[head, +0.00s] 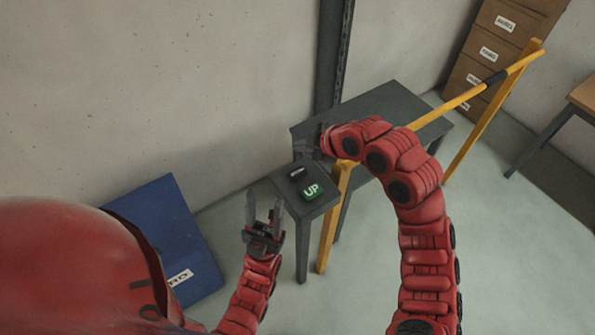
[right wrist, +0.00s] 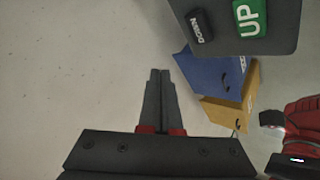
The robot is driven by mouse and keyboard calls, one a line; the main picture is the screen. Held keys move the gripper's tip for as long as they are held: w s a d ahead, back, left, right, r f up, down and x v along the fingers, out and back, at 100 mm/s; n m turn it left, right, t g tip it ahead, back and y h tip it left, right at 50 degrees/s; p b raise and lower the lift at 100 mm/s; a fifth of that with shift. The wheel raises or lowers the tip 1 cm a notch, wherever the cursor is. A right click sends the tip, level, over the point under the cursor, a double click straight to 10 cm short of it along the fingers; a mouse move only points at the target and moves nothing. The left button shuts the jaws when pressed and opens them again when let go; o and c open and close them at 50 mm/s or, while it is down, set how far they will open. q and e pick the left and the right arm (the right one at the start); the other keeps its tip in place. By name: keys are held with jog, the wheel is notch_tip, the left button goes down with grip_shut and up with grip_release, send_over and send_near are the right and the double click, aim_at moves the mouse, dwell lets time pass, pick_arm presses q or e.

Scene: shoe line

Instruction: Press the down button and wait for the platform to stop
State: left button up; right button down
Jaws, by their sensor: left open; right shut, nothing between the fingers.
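The down button (head: 297,172) is black and sits on a small dark control panel (head: 328,203) beside the green UP button (head: 312,191). In the right wrist view the DOWN button (right wrist: 198,25) and the UP button (right wrist: 249,17) show at the upper right. My right gripper (head: 302,146) is near the panel, just beyond the down button. Its closed, empty fingers also show in the right wrist view (right wrist: 159,72), apart from the button. My left gripper (head: 264,206) is open and empty, left of the panel. I cannot tell which surface is the platform.
A dark grey table (head: 395,97) stands behind the panel, with a yellow rail (head: 460,98) over it. A blue box (head: 165,215) stands at the left by the wall. Brown drawers (head: 490,50) and a wooden table (head: 583,95) are at the right. Floor at the right is clear.

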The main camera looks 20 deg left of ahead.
jog(key=b, duration=0.3)
send_over(302, 174)
notch_tip(302, 174, down, 6)
jog(key=shift+a+f, duration=0.1)
jog(key=shift+f, duration=0.6)
jog(key=shift+r, duration=0.1)
dwell(1.2)
jog(key=shift+f+b, duration=0.45)
jog(key=shift+b, duration=0.4)
